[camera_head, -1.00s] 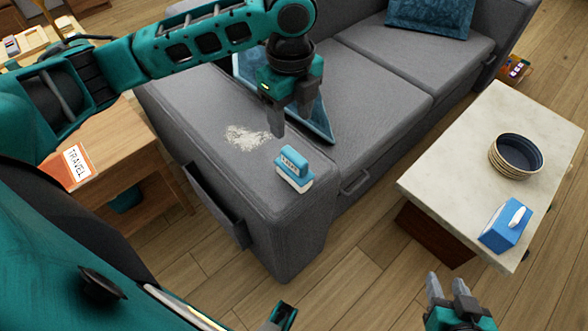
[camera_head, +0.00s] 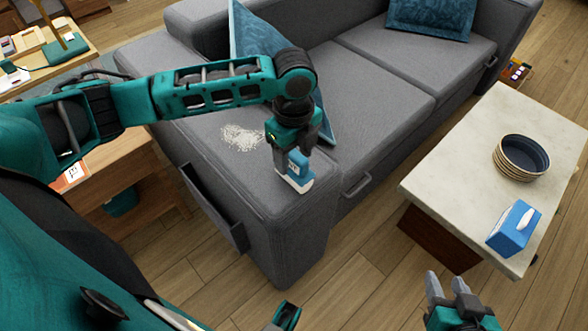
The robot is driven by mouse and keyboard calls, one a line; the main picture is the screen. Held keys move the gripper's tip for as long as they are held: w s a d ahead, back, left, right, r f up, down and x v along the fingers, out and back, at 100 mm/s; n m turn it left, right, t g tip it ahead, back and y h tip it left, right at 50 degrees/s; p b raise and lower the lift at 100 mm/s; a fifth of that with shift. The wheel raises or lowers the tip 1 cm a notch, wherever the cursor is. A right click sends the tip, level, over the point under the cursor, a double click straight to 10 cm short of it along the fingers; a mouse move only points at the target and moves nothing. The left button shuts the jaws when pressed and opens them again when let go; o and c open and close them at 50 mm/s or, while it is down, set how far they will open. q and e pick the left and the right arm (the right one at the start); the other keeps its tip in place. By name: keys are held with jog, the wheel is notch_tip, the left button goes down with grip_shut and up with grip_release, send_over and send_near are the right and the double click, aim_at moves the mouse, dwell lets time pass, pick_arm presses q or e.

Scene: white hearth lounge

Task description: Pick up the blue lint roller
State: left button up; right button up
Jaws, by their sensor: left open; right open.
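The blue lint roller (camera_head: 298,171), with a white base, stands on the front end of the grey sofa's armrest. My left gripper (camera_head: 291,163) points down right over it, with its fingers at the roller's upper part; the jaws are open and partly hide it. Whether the fingers touch it, I cannot tell. My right gripper (camera_head: 442,290) is open and empty at the bottom of the view, over the floor in front of the pale table.
A pale patch of lint (camera_head: 241,138) lies on the armrest (camera_head: 215,160) behind the roller. A pale-topped table (camera_head: 450,170) at right holds stacked dark bowls (camera_head: 522,158) and a blue box (camera_head: 514,228). A wooden side table (camera_head: 125,165) stands left of the sofa.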

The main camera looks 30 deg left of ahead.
pick_arm(q)
grip_shut()
dwell(0.5)
